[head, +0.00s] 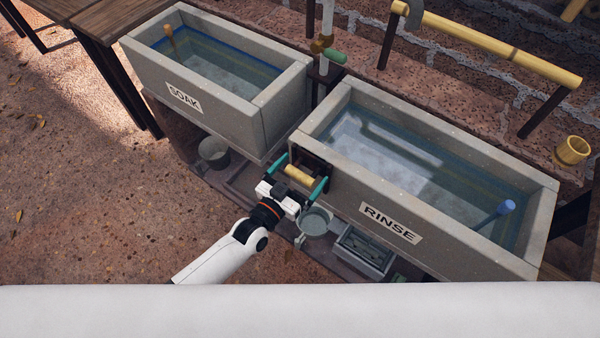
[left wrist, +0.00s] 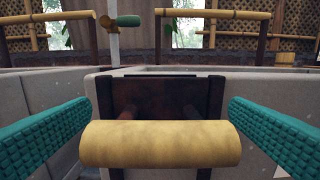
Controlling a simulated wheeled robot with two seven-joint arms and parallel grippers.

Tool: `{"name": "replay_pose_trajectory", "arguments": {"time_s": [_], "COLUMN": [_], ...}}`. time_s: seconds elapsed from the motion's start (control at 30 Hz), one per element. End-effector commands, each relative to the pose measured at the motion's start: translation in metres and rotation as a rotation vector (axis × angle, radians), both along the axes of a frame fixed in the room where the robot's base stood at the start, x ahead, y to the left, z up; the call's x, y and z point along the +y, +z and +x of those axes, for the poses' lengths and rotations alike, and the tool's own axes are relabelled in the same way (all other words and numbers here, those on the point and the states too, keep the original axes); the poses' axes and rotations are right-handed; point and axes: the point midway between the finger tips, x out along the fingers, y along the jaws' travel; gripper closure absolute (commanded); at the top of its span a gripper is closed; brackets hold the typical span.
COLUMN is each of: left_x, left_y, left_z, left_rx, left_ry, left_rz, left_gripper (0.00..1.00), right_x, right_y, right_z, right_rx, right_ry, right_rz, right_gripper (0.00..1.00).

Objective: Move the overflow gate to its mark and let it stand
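The overflow gate (head: 308,172) is a dark plate with a yellow bamboo handle (head: 299,175), upright at the near left end of the RINSE trough (head: 440,233). In the left wrist view the gate plate (left wrist: 160,98) sits between dark uprights, with its handle (left wrist: 160,144) in front. My left gripper (head: 305,174) is open, its teal fingers one on each side of the handle's ends. The handle spans most of the gap; contact is not clear. I cannot make out the gate's mark. My right gripper is not in view.
The SOAK trough (head: 195,118) stands to the left, filled with water. A green-handled tap (head: 334,56) rises between the troughs. Below the RINSE trough are a grey pan (head: 315,220) and a tray (head: 364,252). Bamboo rails (head: 490,42) run behind. Open ground lies at left.

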Motion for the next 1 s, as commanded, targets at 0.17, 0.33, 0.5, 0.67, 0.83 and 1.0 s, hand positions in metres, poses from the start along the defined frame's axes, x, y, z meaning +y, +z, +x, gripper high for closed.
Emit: {"name": "replay_pose_trajectory", "arguments": {"time_s": [0.17,0.33,0.5,0.67,0.83,1.0], "left_x": [0.005,0.022,0.044,0.060,0.069,0.071], "left_y": [-0.002,-0.003,-0.003,-0.002,-0.001,-0.001], "left_z": [-0.007,-0.031,-0.061,-0.083,-0.095,-0.098], "left_rx": [0.004,0.005,0.005,0.002,-0.001,-0.001], "left_ry": [0.000,0.000,0.000,0.000,0.000,0.000], "left_rz": [0.003,0.003,0.002,0.002,-0.001,-0.001], "left_gripper": [0.00,0.00,0.00,0.00,0.00,0.00], "right_x": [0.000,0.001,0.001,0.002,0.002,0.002], "right_y": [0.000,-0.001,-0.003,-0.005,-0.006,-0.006], "right_z": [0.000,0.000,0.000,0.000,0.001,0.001], "right_rx": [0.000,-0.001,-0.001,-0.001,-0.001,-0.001], "right_ry": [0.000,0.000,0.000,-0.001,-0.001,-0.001], "right_rz": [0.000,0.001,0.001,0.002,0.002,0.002], "right_gripper": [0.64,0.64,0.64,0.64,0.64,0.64]}}
